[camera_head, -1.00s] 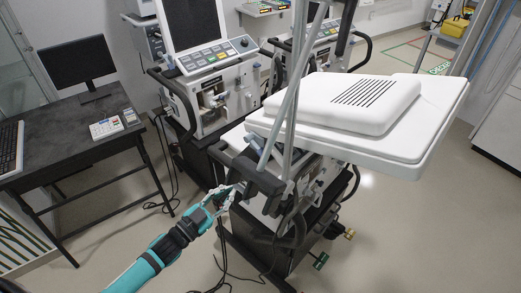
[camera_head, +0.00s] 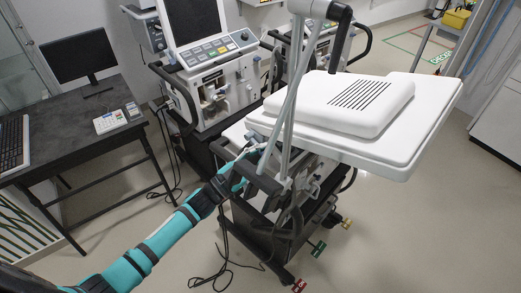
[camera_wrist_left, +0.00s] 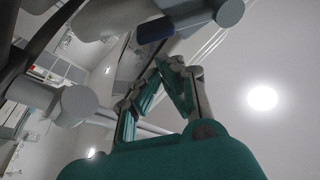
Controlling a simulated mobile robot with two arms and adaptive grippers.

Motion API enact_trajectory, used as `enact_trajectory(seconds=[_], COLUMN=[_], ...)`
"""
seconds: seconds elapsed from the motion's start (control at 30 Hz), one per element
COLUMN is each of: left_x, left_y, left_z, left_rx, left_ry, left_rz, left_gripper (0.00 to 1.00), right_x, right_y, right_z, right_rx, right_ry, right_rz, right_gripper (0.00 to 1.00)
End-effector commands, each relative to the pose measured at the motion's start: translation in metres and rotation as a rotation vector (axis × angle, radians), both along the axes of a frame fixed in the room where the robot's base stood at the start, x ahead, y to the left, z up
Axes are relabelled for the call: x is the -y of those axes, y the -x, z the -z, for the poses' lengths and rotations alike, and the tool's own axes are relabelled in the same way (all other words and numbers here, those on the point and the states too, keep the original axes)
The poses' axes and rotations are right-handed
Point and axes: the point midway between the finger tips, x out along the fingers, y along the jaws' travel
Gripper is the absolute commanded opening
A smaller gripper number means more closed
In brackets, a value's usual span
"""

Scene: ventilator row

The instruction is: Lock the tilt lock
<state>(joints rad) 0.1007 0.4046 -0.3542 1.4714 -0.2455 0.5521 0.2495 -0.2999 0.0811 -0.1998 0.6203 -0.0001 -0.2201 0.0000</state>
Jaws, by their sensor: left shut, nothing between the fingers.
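The white top unit (camera_head: 372,130) of the near machine sits on grey poles above a dark cart. My left gripper (camera_head: 246,160) is at the left of the machine, by the dark handle (camera_head: 264,185) and below the white unit's left corner. In the left wrist view my left gripper (camera_wrist_left: 168,66) is shut and empty. A grey cylindrical part with a dark blue section (camera_wrist_left: 156,30) lies just beyond its fingertips; contact cannot be told. I cannot tell for sure which part is the tilt lock. My right gripper does not show.
A grey round-ended bar (camera_wrist_left: 78,104) is left of my fingers in the wrist view. Another ventilator (camera_head: 215,75) stands behind. A dark desk (camera_head: 70,135) with a monitor (camera_head: 80,55) is at left. Cables hang below my arm.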

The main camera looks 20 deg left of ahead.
Motion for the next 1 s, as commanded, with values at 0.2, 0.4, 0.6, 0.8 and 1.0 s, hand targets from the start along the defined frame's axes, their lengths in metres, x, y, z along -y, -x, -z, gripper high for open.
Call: enact_trajectory(seconds=[0.2, 0.4, 0.6, 0.8, 1.0], left_x=[-0.006, -0.006, -0.007, -0.011, -0.014], left_y=[-0.003, -0.003, -0.003, -0.005, -0.007], left_z=[0.012, 0.014, 0.015, 0.032, 0.039], left_rx=[0.004, 0.004, 0.005, 0.046, 0.105], left_ry=[0.002, 0.001, -0.001, -0.078, -0.194], left_rz=[0.0, 0.0, 0.0, 0.0, 0.0], left_gripper=[0.0, 0.0, 0.0, 0.0, 0.0], right_x=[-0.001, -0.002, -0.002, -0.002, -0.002], right_y=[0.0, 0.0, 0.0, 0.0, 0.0], right_z=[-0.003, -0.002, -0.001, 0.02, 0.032], right_rx=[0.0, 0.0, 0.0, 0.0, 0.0], right_ry=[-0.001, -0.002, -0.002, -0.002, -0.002], right_rz=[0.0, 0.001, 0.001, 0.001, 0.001], right_gripper=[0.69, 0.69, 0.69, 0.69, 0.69])
